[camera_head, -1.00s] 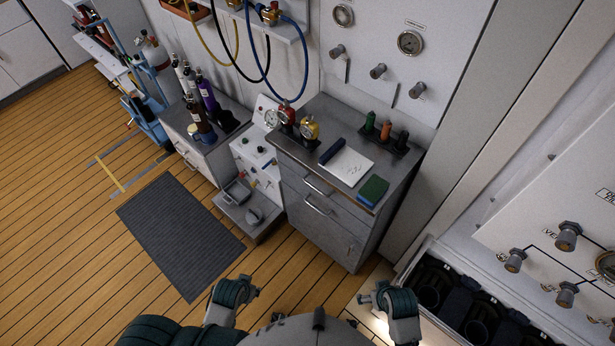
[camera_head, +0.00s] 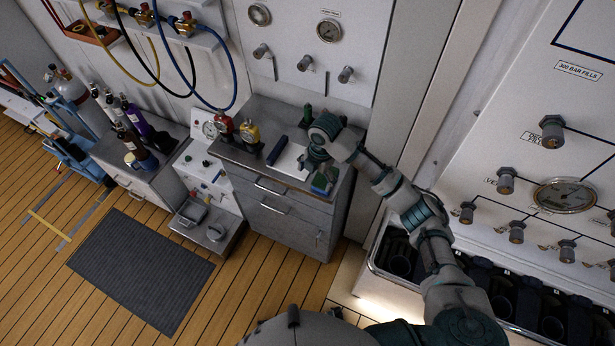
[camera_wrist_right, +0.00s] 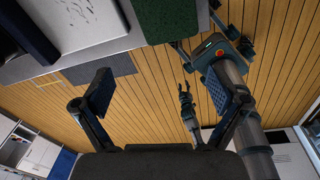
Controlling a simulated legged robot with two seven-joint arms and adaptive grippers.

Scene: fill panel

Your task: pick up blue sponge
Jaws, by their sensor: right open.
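The sponge (camera_head: 321,183), green on top with blue at its side, lies at the front right of the grey cabinet top (camera_head: 345,185). In the right wrist view its green face (camera_wrist_right: 166,18) shows at the top edge, ahead of the fingers. My right gripper (camera_head: 312,166) is over the cabinet top, just behind and above the sponge. In the wrist view the right gripper (camera_wrist_right: 165,94) has its fingers wide apart with nothing between them. Part of my left arm with its small gripper (camera_wrist_right: 185,92) shows below; its jaw state is unclear.
Red and yellow gauges (camera_head: 249,133) stand at the back left. The wall panel (camera_head: 300,70) rises behind. A black bottle rack (camera_head: 480,300) is at right.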

